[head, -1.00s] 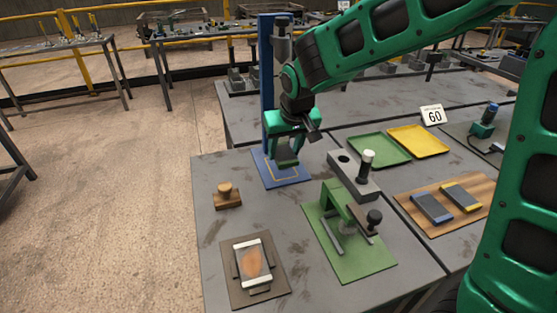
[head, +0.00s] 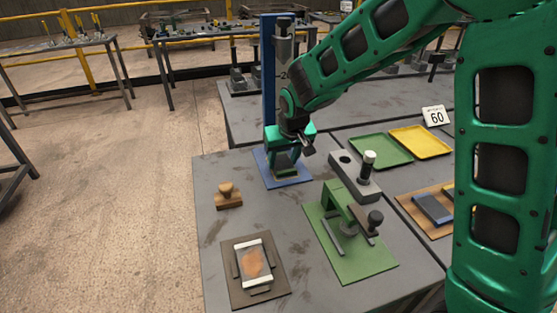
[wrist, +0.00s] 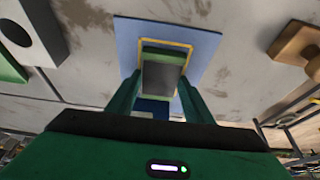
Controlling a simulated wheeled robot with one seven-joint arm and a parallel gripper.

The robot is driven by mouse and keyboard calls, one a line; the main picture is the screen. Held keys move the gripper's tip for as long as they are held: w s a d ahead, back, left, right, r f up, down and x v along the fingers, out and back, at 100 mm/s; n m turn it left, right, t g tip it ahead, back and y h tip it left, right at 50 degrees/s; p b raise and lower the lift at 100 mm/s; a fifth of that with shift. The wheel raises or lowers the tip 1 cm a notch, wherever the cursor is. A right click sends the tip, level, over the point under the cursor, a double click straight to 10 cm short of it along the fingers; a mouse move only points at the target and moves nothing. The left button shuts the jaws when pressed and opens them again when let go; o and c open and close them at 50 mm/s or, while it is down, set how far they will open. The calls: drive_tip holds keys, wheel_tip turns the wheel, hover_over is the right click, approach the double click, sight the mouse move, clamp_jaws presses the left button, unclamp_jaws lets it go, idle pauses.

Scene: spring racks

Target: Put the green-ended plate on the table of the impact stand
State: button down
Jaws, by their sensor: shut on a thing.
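The green-ended plate (wrist: 160,78) is grey with a green end, and it lies between the fingers of my gripper (wrist: 157,100) in the wrist view. In the head view the plate (head: 287,173) is low over the blue table of the impact stand (head: 263,170). My gripper (head: 286,156) is shut on the plate from above. In the wrist view the plate is within the yellow outline on the blue stand table (wrist: 202,45). I cannot tell whether its underside touches the table. The stand's blue column (head: 268,90) rises behind my gripper.
A grey block with a white-topped post (head: 355,178) and a green fixture (head: 350,235) stand to the right. A wooden stamp (head: 228,196) and a framed specimen (head: 254,263) are at front left. Green (head: 380,149) and yellow (head: 420,141) trays lie at the right.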

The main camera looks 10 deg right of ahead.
drive_tip(key=c, duration=1)
unclamp_jaws()
drive_tip(key=shift+f, duration=0.1)
drive_tip(key=shift+c, duration=0.2)
drive_tip(key=shift+o, duration=0.7)
drive_tip(key=shift+s, duration=0.2)
drive_tip(key=shift+s+d+r, duration=0.1)
drive_tip(key=shift+d+r, duration=0.05)
drive_tip(key=shift+r, duration=0.5)
drive_tip(key=v, duration=1.1)
drive_tip(key=shift+f, duration=0.1)
